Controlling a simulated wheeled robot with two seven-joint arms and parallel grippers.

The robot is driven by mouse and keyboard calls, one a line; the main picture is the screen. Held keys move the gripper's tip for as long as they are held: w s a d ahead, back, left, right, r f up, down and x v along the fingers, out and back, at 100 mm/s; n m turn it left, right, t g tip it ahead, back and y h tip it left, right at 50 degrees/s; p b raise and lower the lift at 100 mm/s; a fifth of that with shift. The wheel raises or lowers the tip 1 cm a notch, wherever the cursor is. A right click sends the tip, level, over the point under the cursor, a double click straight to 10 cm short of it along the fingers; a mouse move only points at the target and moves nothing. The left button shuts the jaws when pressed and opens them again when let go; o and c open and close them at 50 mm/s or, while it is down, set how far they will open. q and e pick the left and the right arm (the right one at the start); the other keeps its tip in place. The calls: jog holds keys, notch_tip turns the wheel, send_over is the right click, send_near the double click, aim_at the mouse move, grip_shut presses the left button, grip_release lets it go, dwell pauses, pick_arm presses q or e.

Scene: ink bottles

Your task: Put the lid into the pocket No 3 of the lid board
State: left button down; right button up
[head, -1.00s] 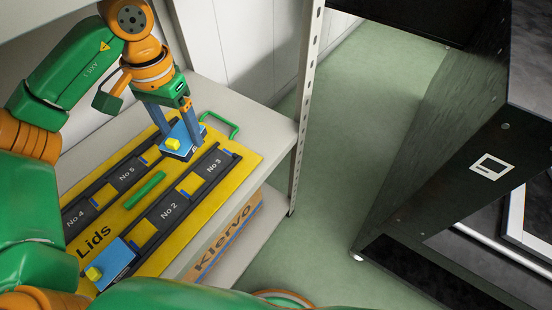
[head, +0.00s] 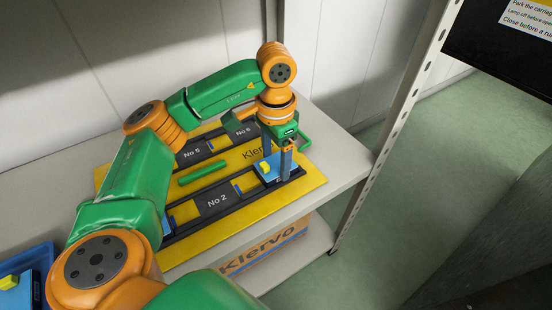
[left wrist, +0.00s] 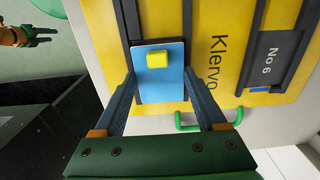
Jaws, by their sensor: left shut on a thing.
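My left gripper (head: 277,160) is shut on a blue lid (head: 276,175) with a yellow knob (head: 265,167). The lid is at the right end of the front row of the yellow lid board (head: 310,180), over the place of pocket No 3, and its label is hidden. The left wrist view shows the lid (left wrist: 160,88) between the two fingers, over the dark rails; I cannot tell whether it is fully seated. Pocket No 2 (head: 217,200) shows its label. My right gripper (left wrist: 42,36) appears small in the left wrist view, seemingly open and empty.
A blue tray (head: 45,262) holds another lid at lower left. A green handle (head: 304,141) stands at the board's right end. A shelf post (head: 385,140) rises at right.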

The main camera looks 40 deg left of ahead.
aim_at(276, 164)
pick_arm(q)
jog(key=shift+f, duration=0.15)
grip_release()
jog(key=shift+r, duration=0.35)
notch_tip(276, 164, up, 12)
jog(key=p, duration=0.6)
jog(key=shift+f, duration=0.15)
pick_arm(e)
jog(key=s+d+r, duration=0.1)
jog(key=s+r, duration=0.2)
jog(key=s, duration=0.1)
jog(key=shift+s+d+r, duration=0.2)
jog(key=shift+s+r, duration=0.15)
jog(key=shift+s, duration=0.05)
